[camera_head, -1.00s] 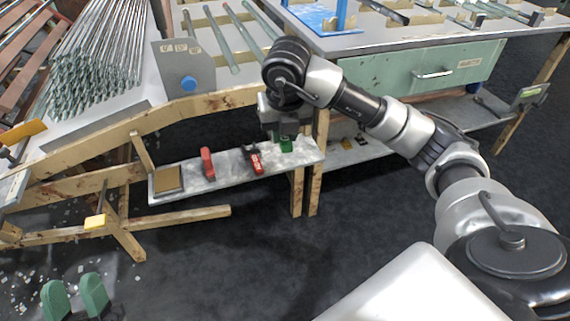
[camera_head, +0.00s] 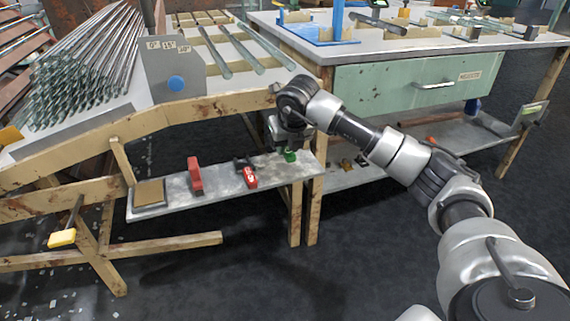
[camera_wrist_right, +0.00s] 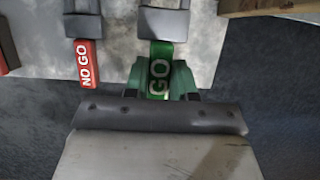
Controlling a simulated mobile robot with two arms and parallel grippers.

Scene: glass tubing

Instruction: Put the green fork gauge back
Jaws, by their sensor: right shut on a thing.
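The green fork gauge (camera_head: 290,156) is at the right end of the narrow grey shelf (camera_head: 218,179), under my right gripper (camera_head: 288,146). In the right wrist view the gauge's green handle, marked GO (camera_wrist_right: 160,68), points toward my right gripper (camera_wrist_right: 160,98), which is shut on it. Its dark fork end (camera_wrist_right: 164,22) lies over the grey surface. I cannot tell whether the gauge rests on the shelf or is just above it. The gripper partly hides it in the head view. My left gripper is not in view.
A red and black NO GO gauge (camera_head: 248,176) lies to the left on the shelf, with a red block-like item (camera_head: 195,176) and a tan pad (camera_head: 149,194) farther left. A bench with a green drawer (camera_head: 418,85) stands to the right. The shelf between the items is clear.

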